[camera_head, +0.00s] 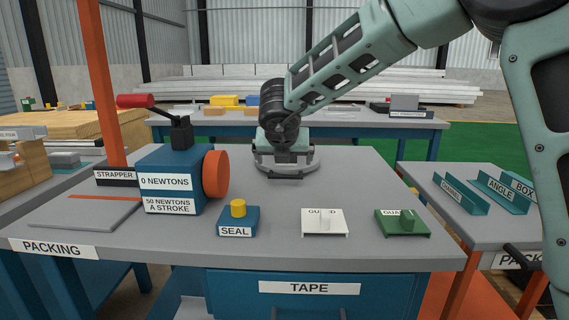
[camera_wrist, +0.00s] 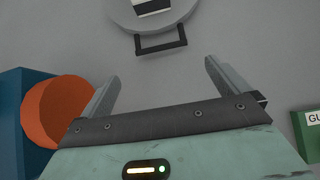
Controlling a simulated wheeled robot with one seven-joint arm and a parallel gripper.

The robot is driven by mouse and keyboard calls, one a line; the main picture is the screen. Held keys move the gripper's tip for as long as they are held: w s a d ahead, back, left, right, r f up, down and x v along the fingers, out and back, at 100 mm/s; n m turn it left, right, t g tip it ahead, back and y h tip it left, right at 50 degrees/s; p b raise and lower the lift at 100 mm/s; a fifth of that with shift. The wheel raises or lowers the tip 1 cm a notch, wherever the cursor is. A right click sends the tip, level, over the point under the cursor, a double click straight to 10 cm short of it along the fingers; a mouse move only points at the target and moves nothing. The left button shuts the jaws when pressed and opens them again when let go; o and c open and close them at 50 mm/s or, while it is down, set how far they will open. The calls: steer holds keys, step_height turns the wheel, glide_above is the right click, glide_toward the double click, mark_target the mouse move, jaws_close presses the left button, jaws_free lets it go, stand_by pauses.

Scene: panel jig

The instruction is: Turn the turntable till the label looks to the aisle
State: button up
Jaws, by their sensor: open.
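The turntable (camera_head: 311,164) is a round grey disc on the grey packing bench, mostly hidden behind my gripper in the head view. In the wrist view the turntable (camera_wrist: 184,18) shows at the top edge, partly cut off. A dark bar handle (camera_wrist: 161,43) sticks out from its near rim. A black and white patch (camera_wrist: 150,6) lies on the disc; I cannot read it or tell whether it is the label. My gripper (camera_head: 284,152) points down over the turntable area. In the wrist view its fingers (camera_wrist: 162,72) are apart and empty, with the handle beyond their tips.
A blue strapper box (camera_head: 170,180) with an orange wheel (camera_head: 216,174) and red-knobbed lever stands left. A blue SEAL block (camera_head: 238,219), a white guard plate (camera_head: 323,223) and a green guard plate (camera_head: 402,224) line the front. Bare bench surrounds the turntable.

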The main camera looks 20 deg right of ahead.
steer(key=p+v, duration=0.1)
steer(key=v, duration=0.7)
